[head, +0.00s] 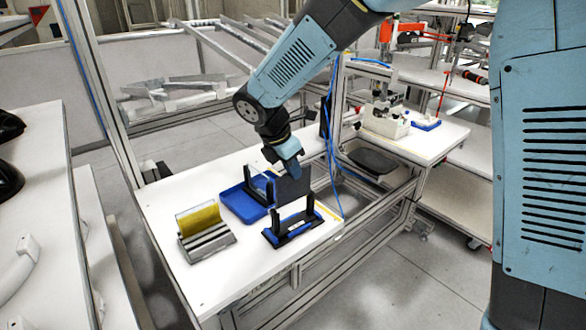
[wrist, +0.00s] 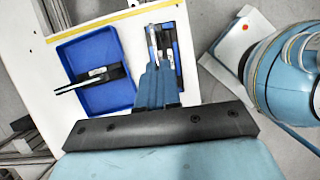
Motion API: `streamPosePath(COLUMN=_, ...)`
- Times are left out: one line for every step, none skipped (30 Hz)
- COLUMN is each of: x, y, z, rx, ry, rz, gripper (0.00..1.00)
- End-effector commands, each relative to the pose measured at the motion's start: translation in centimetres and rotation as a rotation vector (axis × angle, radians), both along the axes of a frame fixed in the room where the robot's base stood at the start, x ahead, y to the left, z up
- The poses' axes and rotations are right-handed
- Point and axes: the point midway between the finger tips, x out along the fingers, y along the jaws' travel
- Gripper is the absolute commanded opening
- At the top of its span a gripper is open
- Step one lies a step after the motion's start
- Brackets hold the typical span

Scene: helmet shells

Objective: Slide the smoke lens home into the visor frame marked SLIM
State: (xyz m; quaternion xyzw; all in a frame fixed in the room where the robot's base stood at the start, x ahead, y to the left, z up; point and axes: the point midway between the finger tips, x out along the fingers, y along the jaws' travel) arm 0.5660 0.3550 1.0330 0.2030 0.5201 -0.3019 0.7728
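My gripper (head: 287,160) is shut on the top edge of a dark smoke lens (head: 293,186), which hangs upright. In the wrist view my gripper (wrist: 154,72) points down, and the lens (wrist: 152,38) shows nearly edge-on. A visor frame with a blue base and black end posts (head: 291,228) stands at the table's front right. The lens is above this frame; its lower edge appears near the post tops, and I cannot tell if it has entered them. The frame (wrist: 176,62) is partly hidden by my fingers in the wrist view. No SLIM marking is readable.
A blue tray (wrist: 73,49) beside the frame holds another dark frame-like piece (wrist: 110,74). A grey slotted rack (head: 209,241) with a yellow lens (head: 199,218) stands at left. The white table (head: 170,205) is clear around them; its right edge is close to the frame.

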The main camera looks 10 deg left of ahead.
Motion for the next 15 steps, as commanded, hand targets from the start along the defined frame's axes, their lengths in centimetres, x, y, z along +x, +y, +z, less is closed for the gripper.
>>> streamPosePath(x=0.03, y=-0.06, z=0.00, rx=0.000, ry=0.000, rz=-0.001, gripper=0.00)
streamPosePath(x=0.03, y=-0.06, z=0.00, rx=0.000, ry=0.000, rz=-0.001, gripper=0.00)
streamPosePath(x=0.03, y=-0.06, z=0.00, rx=0.000, ry=0.000, rz=-0.001, gripper=0.00)
streamPosePath(x=0.02, y=-0.06, z=0.01, rx=0.000, ry=0.000, rz=-0.001, gripper=0.00)
streamPosePath(x=0.02, y=-0.06, z=0.01, rx=0.000, ry=0.000, rz=-0.001, gripper=0.00)
streamPosePath(x=0.01, y=-0.05, z=0.01, rx=0.000, ry=0.000, rz=-0.001, gripper=0.00)
streamPosePath(x=0.01, y=-0.05, z=0.01, rx=0.000, ry=0.000, rz=-0.001, gripper=0.00)
streamPosePath(x=0.01, y=-0.05, z=0.00, rx=0.000, ry=0.000, rz=-0.001, gripper=0.00)
streamPosePath(x=0.02, y=-0.06, z=-0.02, rx=0.000, ry=0.000, rz=-0.001, gripper=0.00)
streamPosePath(x=0.02, y=-0.06, z=-0.05, rx=0.000, ry=0.000, rz=-0.001, gripper=0.00)
streamPosePath(x=0.02, y=-0.06, z=-0.11, rx=0.000, ry=0.000, rz=-0.001, gripper=0.00)
streamPosePath(x=0.02, y=-0.06, z=-0.17, rx=0.000, ry=0.000, rz=-0.001, gripper=0.00)
streamPosePath(x=0.03, y=-0.06, z=-0.23, rx=0.000, ry=0.000, rz=-0.001, gripper=0.00)
streamPosePath(x=0.03, y=-0.07, z=-0.30, rx=0.000, ry=0.000, rz=-0.001, gripper=0.00)
streamPosePath(x=0.03, y=-0.06, z=-0.37, rx=0.000, ry=0.000, rz=-0.001, gripper=0.00)
